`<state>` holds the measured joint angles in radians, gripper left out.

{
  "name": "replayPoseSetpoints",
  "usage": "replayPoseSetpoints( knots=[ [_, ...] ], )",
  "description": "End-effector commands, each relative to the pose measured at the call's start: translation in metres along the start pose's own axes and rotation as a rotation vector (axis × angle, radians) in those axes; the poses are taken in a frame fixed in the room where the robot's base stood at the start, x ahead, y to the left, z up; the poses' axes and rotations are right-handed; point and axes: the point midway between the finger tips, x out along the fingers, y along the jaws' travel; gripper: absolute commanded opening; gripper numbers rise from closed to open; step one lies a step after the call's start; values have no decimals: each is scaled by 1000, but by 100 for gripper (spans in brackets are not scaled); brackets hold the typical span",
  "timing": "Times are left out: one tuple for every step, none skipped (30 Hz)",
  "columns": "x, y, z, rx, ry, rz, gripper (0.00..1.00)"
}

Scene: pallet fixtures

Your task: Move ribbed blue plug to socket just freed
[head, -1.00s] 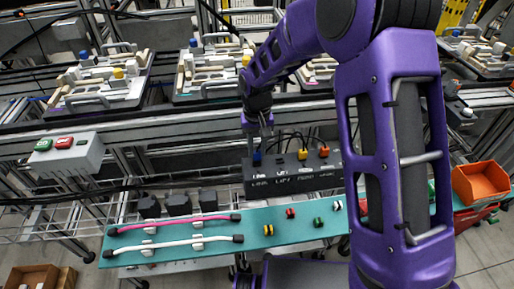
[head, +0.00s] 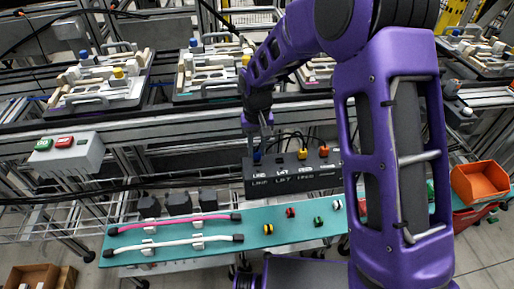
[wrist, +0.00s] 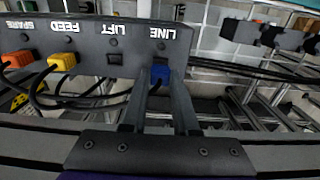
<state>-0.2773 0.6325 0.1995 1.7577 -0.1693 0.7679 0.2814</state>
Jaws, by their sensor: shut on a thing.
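The blue plug (wrist: 160,74) sits at the LINE position of the dark socket box (wrist: 88,32); how deep it is seated is unclear, and its ribs are too small to make out. It also shows in the head view (head: 257,157) at the box's left end. My gripper (wrist: 160,84) is shut on the blue plug, one finger on each side. The LIFT socket (wrist: 115,58) beside it is empty. A yellow plug (wrist: 62,62) is in FEED and an orange plug (wrist: 17,60) is in SPARE, both with black cables.
A teal shelf (head: 180,252) in front of the box holds a pink cable (head: 175,223), a white cable (head: 175,243) and several small coloured parts. A button box (head: 66,155) stands at left. An orange bin (head: 480,182) is at right. Conveyor rails run behind.

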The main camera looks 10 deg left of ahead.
Motion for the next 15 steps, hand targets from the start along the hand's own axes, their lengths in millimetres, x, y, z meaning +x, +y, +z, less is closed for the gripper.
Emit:
replayPoseSetpoints(
  knots=[
    [1,0,0,0,0,0,0],
    [1,0,0,0,0,0,0],
    [1,0,0,0,0,0,0],
    [2,0,0,0,0,0,0],
    [2,0,0,0,0,0,0],
    [2,0,0,0,0,0,0],
    [3,0,0,0,0,0,0],
    [3,0,0,0,0,0,0],
    [4,0,0,0,0,0,0],
    [4,0,0,0,0,0,0],
    [4,0,0,0,0,0,0],
    [5,0,0,0,0,0,0],
    [5,0,0,0,0,0,0],
    [6,0,0,0,0,0,0],
    [6,0,0,0,0,0,0]
  ],
)
